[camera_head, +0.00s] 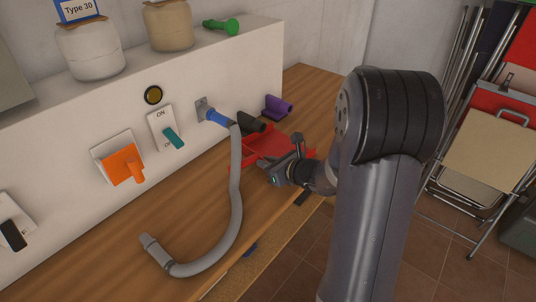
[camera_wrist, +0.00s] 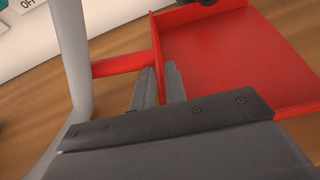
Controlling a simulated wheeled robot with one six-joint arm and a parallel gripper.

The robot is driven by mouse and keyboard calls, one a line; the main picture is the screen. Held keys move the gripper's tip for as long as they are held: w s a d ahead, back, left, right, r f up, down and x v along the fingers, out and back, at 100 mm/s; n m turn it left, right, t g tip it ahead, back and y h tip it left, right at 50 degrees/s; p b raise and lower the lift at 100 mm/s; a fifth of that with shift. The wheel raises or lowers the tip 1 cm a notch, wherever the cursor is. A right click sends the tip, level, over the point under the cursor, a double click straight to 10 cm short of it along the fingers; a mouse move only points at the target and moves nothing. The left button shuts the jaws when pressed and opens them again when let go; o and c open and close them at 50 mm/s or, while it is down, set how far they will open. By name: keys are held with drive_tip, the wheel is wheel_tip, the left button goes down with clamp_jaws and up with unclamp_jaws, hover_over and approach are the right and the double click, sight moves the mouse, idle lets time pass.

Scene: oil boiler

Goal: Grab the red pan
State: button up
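The red pan (camera_head: 265,146) lies on the wooden counter, partly hidden behind my gripper in the head view. In the wrist view the flat, low-walled pan (camera_wrist: 235,55) fills the upper right, and its red handle (camera_wrist: 122,64) points left. In the head view my gripper (camera_head: 284,162) is over the pan's near side.
A grey hose (camera_head: 236,185) hangs from a blue wall connector (camera_head: 217,116) and curves across the counter, close to the pan handle. Black (camera_head: 250,122) and purple (camera_head: 277,106) pieces are behind the pan. An orange lever (camera_head: 124,164) and teal switch (camera_head: 173,138) are left. Folding chairs (camera_head: 490,140) stand right.

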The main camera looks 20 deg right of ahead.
clamp_jaws()
drive_tip(key=shift+r, duration=0.4)
drive_tip(key=shift+f, duration=0.1)
